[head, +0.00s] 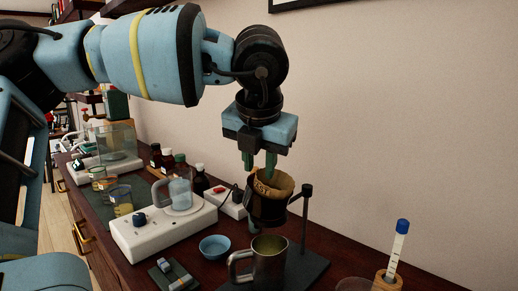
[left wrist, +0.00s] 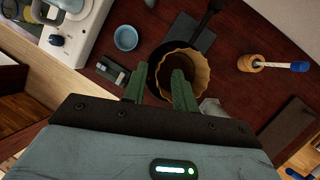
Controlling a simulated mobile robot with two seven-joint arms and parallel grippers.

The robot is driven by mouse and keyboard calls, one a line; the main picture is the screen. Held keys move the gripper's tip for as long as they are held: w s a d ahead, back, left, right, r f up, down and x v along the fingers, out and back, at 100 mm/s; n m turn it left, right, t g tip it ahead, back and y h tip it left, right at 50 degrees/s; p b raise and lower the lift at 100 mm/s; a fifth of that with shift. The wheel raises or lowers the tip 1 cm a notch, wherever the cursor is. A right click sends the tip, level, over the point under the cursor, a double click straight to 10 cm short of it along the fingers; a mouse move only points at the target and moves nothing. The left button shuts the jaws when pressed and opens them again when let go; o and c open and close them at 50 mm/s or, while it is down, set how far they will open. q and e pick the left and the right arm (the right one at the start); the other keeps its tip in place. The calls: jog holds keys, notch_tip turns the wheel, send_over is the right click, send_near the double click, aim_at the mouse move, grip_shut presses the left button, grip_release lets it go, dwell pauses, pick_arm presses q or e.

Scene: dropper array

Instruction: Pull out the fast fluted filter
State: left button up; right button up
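The fluted filter (head: 278,184) is a tan paper cone with a pleated rim. It sits upright in a dark round holder (head: 266,212) on a stand (head: 306,220). In the left wrist view the filter (left wrist: 201,68) shows a dark inside. I cannot tell whether either finger touches the paper. My right gripper is not in view.
A metal mug (head: 270,262) stands below and in front of the holder. A blue bowl (head: 215,247) and a white hotplate (head: 163,229) with a beaker are to the left. Several bottles stand behind. A tube in a wooden stand (head: 388,280) is at right.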

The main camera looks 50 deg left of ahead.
pick_arm(q)
jog(key=shift+f, duration=0.15)
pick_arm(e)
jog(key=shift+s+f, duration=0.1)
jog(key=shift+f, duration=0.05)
pick_arm(q)
grip_shut()
dwell(0.5)
jog(key=shift+w+d+r, duration=0.1)
jog(key=shift+r, duration=0.4)
jog(key=shift+r, duration=0.1)
jog(key=shift+r, duration=0.1)
